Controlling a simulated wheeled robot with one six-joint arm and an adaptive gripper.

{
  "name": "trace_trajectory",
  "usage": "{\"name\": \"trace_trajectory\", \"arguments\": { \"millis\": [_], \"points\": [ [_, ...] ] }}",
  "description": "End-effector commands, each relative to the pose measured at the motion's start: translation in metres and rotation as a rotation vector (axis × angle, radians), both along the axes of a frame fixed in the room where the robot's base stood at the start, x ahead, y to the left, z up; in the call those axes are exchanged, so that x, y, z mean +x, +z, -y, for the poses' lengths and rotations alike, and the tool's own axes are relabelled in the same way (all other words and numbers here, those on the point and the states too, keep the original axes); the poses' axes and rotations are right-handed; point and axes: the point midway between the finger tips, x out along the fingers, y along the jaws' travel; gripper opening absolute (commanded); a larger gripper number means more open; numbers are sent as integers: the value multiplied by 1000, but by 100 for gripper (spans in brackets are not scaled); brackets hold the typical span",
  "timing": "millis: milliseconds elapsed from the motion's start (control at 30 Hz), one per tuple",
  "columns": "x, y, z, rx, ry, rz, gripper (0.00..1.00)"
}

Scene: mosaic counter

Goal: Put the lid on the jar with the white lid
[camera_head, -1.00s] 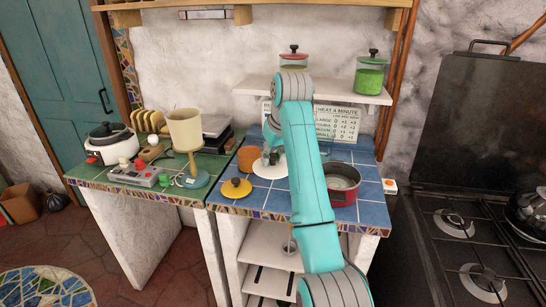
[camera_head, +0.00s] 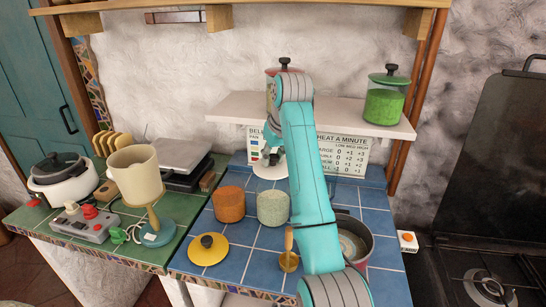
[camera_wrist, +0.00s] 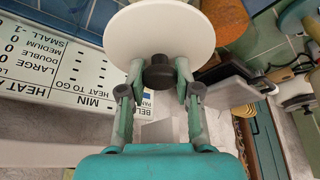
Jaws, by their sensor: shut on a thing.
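The white lid (camera_head: 268,171) is a flat disc with a black knob. It hangs in front of the shelf card in the head view, behind the jars and clear of them. My gripper (camera_head: 272,155) is shut on its knob. The wrist view shows the knob between both fingers and the white disc (camera_wrist: 160,28) beyond. A pale speckled jar (camera_head: 272,208) stands without a lid on the blue tiles, right of an orange jar (camera_head: 228,205), also without a lid. A yellow lid (camera_head: 208,249) with a black knob lies in front of them.
A shelf (camera_head: 245,106) above holds a red-lidded jar (camera_head: 272,88) and a green-lidded jar (camera_head: 384,104). A beige lamp (camera_head: 135,175) stands at left.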

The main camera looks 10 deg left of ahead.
Motion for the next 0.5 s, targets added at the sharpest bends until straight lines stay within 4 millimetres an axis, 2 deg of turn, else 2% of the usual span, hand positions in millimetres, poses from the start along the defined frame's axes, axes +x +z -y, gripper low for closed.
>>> {"name": "trace_trajectory", "arguments": {
  "millis": [267,500],
  "points": [
    [0,-12,0,0,0,0,0],
    [0,-32,0,-1,0,-1,0]
  ]
}}
